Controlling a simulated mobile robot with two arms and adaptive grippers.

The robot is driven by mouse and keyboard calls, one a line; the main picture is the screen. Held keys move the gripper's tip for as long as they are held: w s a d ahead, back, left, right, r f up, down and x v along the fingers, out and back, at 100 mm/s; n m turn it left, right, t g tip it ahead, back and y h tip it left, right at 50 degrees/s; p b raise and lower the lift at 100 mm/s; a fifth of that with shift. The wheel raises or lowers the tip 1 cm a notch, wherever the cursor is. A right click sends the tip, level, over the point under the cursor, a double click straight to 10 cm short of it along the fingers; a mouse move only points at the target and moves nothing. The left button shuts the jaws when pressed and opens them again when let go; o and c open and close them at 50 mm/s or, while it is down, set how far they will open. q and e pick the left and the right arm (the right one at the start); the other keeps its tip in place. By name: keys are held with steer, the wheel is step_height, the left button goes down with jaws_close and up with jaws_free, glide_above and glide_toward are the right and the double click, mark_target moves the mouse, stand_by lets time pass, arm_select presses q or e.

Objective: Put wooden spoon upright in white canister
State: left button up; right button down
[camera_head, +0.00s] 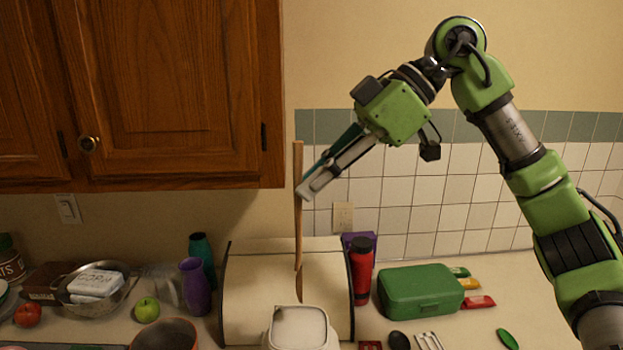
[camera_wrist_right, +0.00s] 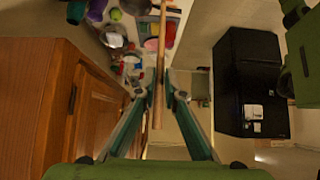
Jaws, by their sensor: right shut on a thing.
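The wooden spoon (camera_head: 298,225) hangs upright, its handle end up and its lower end pointing down. My right gripper (camera_head: 307,186) is shut on its handle, below the top end. In the right wrist view the spoon (camera_wrist_right: 161,50) runs between the two fingertips (camera_wrist_right: 159,94). The white canister (camera_head: 299,330) stands at the bottom middle of the head view, cut off by the lower edge. The spoon's lower end shows just above the canister's rim in the picture; I cannot tell whether it is directly over it. My left gripper is not in view.
A cream bread box (camera_head: 245,290) stands behind the canister. A red bottle (camera_head: 361,275) and a green case (camera_head: 420,291) are to its right. Purple (camera_head: 194,288) and teal vases (camera_head: 203,255), a green apple (camera_head: 147,309) and a metal bowl (camera_head: 121,293) stand left. A wooden cabinet (camera_head: 165,90) hangs upper left.

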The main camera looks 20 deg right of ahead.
arm_select(q)
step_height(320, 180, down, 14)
steer(key=b, duration=1.3)
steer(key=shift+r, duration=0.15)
arm_select(e)
step_height(320, 180, down, 19)
steer(key=shift+a+r, duration=0.15)
steer(key=shift+a, duration=0.1)
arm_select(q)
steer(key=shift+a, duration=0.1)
arm_select(e)
steer(key=c, duration=2)
jaws_free()
steer(key=shift+c, duration=0.2)
steer(key=v, duration=1.2)
